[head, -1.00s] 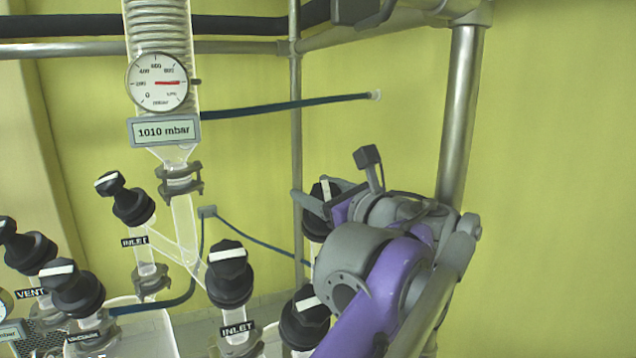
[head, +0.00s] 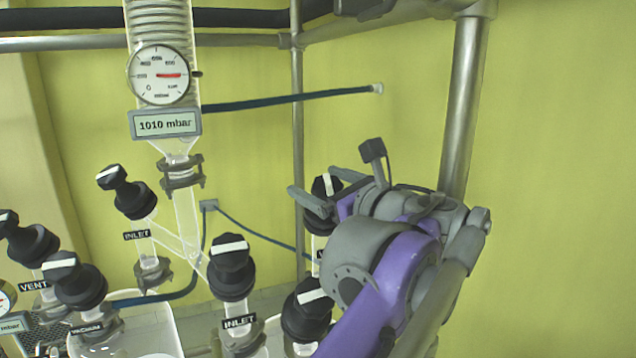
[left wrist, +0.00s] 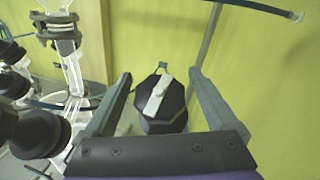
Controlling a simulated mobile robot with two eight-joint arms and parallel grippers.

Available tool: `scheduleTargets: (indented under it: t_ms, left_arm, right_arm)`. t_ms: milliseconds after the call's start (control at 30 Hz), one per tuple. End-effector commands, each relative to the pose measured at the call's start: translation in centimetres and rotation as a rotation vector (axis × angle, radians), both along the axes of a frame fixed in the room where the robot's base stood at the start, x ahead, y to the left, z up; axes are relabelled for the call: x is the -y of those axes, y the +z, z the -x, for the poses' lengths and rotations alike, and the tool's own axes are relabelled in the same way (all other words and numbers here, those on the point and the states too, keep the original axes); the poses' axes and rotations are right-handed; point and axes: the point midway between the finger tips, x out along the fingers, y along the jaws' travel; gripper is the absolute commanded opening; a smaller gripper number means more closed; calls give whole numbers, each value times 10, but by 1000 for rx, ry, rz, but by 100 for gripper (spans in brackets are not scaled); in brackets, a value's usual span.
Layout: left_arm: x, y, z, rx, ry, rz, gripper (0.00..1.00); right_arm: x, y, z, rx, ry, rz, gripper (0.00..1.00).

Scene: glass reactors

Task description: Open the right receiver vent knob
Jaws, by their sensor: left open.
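A black knob with a white bar (head: 326,185) stands at the far side of my left gripper (head: 314,180) in the head view. Its label is mostly hidden behind the gripper, with only a first letter like V showing. In the left wrist view the knob (left wrist: 158,102) sits between the two spread fingers of the left gripper (left wrist: 160,76), with a gap on each side. The white bar runs slantwise, from upper right to lower left. The left gripper is open and holds nothing. My right gripper is not in view.
Other black knobs stand close by: an INLET knob (head: 231,268), a front knob (head: 307,310), a second INLET knob (head: 127,193) and VENT and vacuum knobs at left. A pressure gauge (head: 158,75) hangs above. A metal post (head: 466,100) rises behind my arm.

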Motion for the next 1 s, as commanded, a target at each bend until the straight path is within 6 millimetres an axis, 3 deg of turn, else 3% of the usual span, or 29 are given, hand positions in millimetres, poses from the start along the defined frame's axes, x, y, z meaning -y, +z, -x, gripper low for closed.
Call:
scheduleTargets:
  t_ms: [433,1000]
  left_arm:
    - [37,2,53,0,-2,0,92]
    - [39,3,56,0,0,0,92]
  right_arm:
    - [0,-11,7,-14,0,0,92]
    - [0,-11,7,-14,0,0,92]
